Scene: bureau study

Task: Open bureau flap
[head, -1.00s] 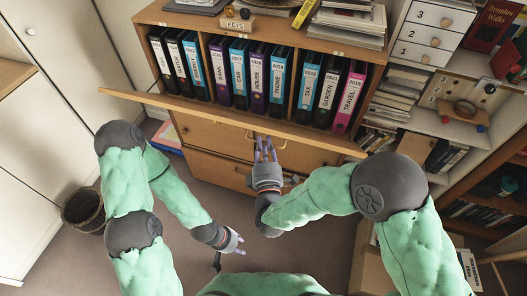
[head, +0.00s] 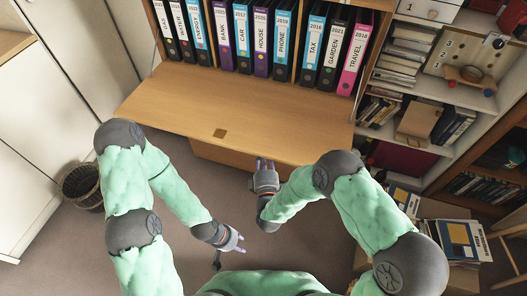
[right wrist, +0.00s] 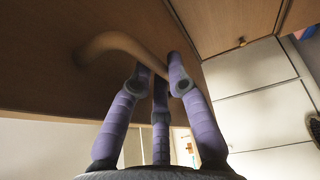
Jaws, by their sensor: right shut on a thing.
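The bureau flap (head: 270,120) is lowered to about level, its bare wooden inner face turned up in front of the binders. Its outer face (right wrist: 60,40) fills the upper left of the right wrist view, with a curved handle (right wrist: 118,42). My right gripper (head: 264,165) is at the flap's front edge. Its purple fingers (right wrist: 160,72) are closed around the handle in the wrist view; the flap hides the handle in the head view. My left gripper (head: 234,240) is open and empty, low in front of the bureau and apart from it.
A row of labelled binders (head: 262,40) stands inside the bureau. Shelves of books (head: 398,70) are to the right, with boxes and books (head: 462,240) on the floor below. A wicker basket (head: 82,186) stands at the left. Floor between is clear.

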